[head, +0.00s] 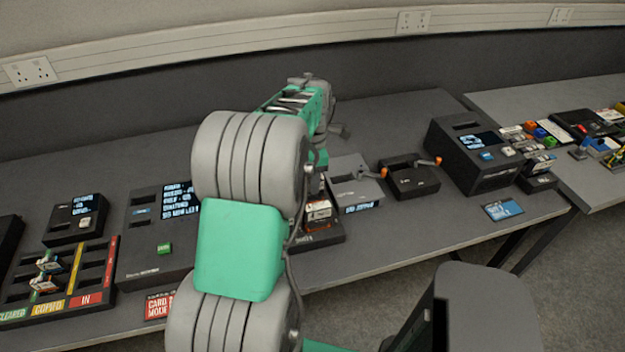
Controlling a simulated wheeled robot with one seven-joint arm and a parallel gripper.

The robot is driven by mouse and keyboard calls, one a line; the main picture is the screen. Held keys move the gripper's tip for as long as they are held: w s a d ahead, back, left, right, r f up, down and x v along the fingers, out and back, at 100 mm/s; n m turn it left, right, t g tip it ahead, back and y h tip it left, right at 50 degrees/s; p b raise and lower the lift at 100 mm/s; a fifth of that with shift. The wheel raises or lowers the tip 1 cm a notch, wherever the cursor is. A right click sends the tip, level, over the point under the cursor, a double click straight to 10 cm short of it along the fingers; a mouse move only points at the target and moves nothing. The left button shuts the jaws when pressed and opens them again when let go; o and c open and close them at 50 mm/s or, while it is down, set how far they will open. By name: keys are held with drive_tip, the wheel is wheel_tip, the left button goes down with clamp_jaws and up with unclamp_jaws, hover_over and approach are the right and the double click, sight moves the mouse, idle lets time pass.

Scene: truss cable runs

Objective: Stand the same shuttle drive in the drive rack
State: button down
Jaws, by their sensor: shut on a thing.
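My gripper (317,184) points down in the middle of the head view, mostly hidden behind my own arm. It is shut on the shuttle drive (319,209), a small block with a white and orange face just below the wrist. The drive is at a low dark holder (326,237) near the table's front edge, which looks like the drive rack. My arm covers the holder's left part. I cannot tell whether the drive rests in a slot or is held just above it.
Right of the holder stand a grey device (352,180), a black box with orange-tipped levers (409,179) and a larger dark machine (485,158). Left are a screen unit (150,235) and a sorting tray (62,283) with coloured strips. A blue card (503,210) lies at the front edge.

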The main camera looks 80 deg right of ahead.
drive_tip(key=shift+f+b, duration=0.8)
drive_tip(key=shift+f, duration=0.8)
idle(0.7)
drive_tip(key=c, duration=1.1)
unclamp_jaws()
drive_tip(key=shift+o, duration=0.3)
drive_tip(key=shift+o, duration=1.4)
wheel_tip(320, 180, up, 8)
drive_tip(key=p, duration=0.5)
drive_tip(key=shift+f, duration=0.2)
